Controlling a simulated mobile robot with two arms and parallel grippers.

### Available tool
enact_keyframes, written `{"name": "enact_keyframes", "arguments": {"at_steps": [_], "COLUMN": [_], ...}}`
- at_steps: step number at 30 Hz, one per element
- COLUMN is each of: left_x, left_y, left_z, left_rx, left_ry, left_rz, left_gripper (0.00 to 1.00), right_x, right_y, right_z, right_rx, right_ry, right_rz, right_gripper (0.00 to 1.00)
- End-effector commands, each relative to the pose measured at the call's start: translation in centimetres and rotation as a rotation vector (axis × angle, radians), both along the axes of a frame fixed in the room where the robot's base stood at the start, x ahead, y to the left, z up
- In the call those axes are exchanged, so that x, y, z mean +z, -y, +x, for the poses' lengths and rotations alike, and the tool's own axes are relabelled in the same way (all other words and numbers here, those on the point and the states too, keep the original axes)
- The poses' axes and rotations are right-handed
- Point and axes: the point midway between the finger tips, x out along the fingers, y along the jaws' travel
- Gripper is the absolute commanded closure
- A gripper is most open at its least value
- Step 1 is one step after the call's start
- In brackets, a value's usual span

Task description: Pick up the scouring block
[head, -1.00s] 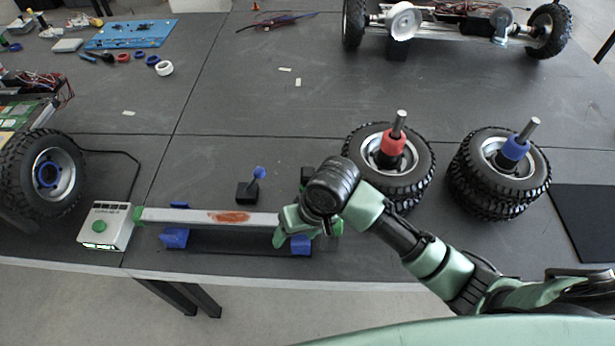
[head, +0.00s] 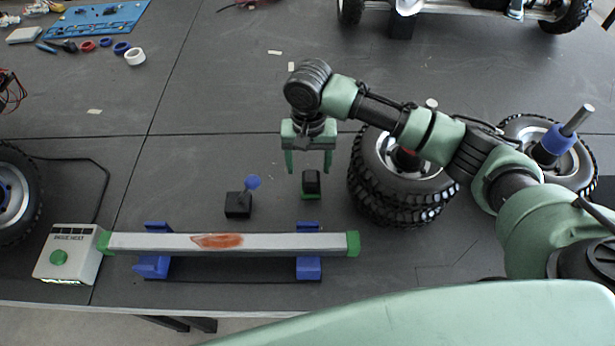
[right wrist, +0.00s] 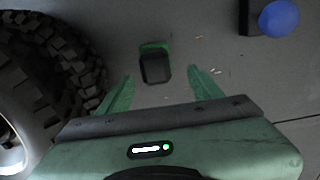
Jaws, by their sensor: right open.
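The scouring block (head: 311,183) is a small black block with a green base on the dark table, behind the right end of the metal bar. In the right wrist view the scouring block (right wrist: 155,66) lies just beyond and between the spread fingers. My right gripper (head: 308,170) is open and empty, pointing down above the block; its fingers also show in the right wrist view (right wrist: 160,88). I cannot tell the exact gap between fingertips and block. My left gripper is not in view.
The bar (head: 270,243) with a rust-coloured patch rests on blue supports. A black stand with a blue ball (head: 253,183) is left of the block. Stacked tyres (head: 390,207) stand close on the right. A white box (head: 68,262) is at the bar's left end.

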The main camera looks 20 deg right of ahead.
Motion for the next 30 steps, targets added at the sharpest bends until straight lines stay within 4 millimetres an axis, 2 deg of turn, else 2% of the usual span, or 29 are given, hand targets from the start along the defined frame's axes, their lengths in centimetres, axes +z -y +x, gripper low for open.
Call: {"name": "enact_keyframes", "arguments": {"at_steps": [6,10,15,20,23,30], "left_x": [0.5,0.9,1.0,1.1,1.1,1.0], "left_y": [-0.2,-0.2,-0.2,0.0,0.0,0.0], "left_z": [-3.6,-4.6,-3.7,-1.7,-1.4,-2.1], "left_rx": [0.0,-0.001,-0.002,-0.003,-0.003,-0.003], "left_ry": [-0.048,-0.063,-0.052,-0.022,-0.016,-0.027], "left_rz": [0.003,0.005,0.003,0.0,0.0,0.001], "left_gripper": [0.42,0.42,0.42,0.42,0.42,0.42], "right_x": [-2.4,-4.4,-6.4,-6.6,-6.6,-6.6], "right_y": [0.2,0.6,0.5,0.5,0.5,0.5], "right_z": [-0.2,-0.2,-0.2,-0.2,-0.2,-0.2], "right_rx": [0.002,0.002,0.003,0.005,0.005,0.005], "right_ry": [-0.003,-0.003,0.0,0.001,0.001,0.0], "right_rz": [-0.001,-0.002,0.0,0.001,0.001,0.0], "right_gripper": [0.35,0.35,0.35,0.35,0.35,1.0]}}
